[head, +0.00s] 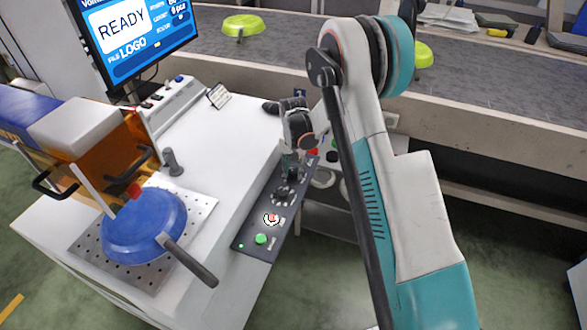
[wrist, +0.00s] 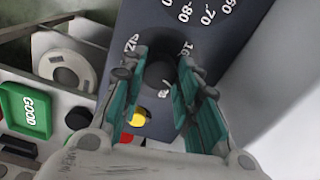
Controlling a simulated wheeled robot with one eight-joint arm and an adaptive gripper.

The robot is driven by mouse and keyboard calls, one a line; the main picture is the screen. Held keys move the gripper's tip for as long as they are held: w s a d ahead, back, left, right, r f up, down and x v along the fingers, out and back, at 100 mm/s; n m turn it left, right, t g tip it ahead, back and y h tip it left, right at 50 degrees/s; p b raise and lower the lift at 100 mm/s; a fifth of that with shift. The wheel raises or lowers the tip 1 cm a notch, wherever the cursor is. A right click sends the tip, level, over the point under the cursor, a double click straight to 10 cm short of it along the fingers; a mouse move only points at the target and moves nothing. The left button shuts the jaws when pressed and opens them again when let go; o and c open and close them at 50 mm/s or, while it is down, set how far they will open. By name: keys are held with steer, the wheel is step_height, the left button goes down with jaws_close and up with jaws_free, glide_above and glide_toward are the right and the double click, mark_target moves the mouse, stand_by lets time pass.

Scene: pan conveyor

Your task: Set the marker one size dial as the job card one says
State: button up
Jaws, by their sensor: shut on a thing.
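The size dial is a dark round knob (wrist: 160,74) on the marker's dark control panel (head: 250,238). Part of a size label and a "16" show beside it in the wrist view. My gripper (wrist: 161,60) has its two teal fingers on either side of this knob and is shut on it. In the head view my gripper (head: 292,170) is over the far end of the panel and mostly hides the knob. A small white card (head: 218,96) stands on the white bench; its writing is too small to read, and I cannot tell if it is job card one.
Another dial (wrist: 206,6) with printed numbers is beside the held knob. A red button (head: 271,218) and a green button (head: 261,239) are nearer on the panel. A blue pan (head: 143,225) lies on a perforated plate. The screen (head: 130,35) reads "READY" and "LOGO". A conveyor (head: 300,55) runs behind.

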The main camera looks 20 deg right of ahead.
mark_target(293, 171)
steer(key=o, duration=1.1)
steer(key=shift+c, duration=0.2)
steer(key=shift+r, duration=0.15)
step_height(293, 171, up, 12)
